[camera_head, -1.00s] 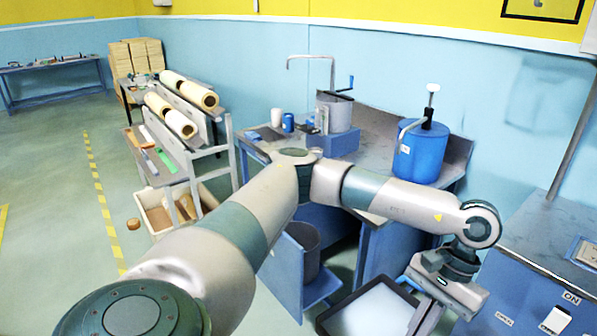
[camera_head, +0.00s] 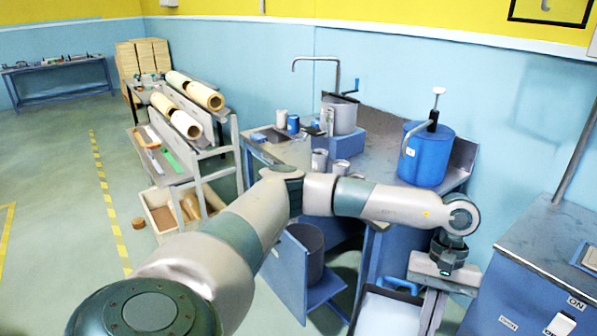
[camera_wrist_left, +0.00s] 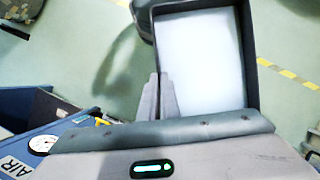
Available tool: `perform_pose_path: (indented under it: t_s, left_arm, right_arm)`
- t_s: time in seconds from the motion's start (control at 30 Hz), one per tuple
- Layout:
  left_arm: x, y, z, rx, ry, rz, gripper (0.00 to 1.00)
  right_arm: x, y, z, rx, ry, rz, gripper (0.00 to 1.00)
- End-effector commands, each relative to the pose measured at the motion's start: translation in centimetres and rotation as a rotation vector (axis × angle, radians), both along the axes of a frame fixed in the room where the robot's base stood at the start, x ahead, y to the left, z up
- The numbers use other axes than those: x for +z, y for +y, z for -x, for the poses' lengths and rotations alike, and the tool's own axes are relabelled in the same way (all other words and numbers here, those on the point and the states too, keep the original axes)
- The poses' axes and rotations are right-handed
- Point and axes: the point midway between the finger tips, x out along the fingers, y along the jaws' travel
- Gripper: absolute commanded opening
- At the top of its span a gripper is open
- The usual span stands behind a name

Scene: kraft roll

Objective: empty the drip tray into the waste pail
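The drip tray (camera_head: 372,308) is a dark-rimmed rectangular tray with a pale, whitish inside, at the bottom of the head view and partly cut off. It also shows in the left wrist view (camera_wrist_left: 205,62), reaching away from the fingers. My left gripper (camera_head: 432,312) points down at the tray's right side; its fingers (camera_wrist_left: 160,98) are close together on the tray's edge in the wrist view. A grey round pail (camera_head: 309,258), seemingly the waste pail, stands on a low blue shelf under the bench, left of the tray. Its inside is mostly hidden. My right gripper is not in view.
The workbench (camera_head: 375,150) carries a blue drum (camera_head: 426,155), a grey pot (camera_head: 340,115) and small cups. A blue cabinet (camera_head: 520,285) stands close on the right. A rack with paper rolls (camera_head: 185,120) is at left. Open floor (camera_head: 70,200) lies farther left.

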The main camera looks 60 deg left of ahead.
Motion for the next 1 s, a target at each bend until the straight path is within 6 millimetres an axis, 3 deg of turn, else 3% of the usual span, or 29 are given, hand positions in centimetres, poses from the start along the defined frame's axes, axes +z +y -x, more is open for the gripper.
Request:
perform_pose_path:
  t_s: [0.27,0.5,1.0]
  left_arm:
    - [-2.4,3.4,-4.6,0.532,0.004,0.0,0.0]
    - [-4.6,7.6,-7.9,0.975,0.003,-0.001,0.0]
    - [-8.5,18.8,-11.8,1.784,0.002,-0.001,0.0]
  right_arm:
    - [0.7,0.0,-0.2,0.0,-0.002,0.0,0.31]
    - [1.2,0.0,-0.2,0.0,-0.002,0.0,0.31]
    - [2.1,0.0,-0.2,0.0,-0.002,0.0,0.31]
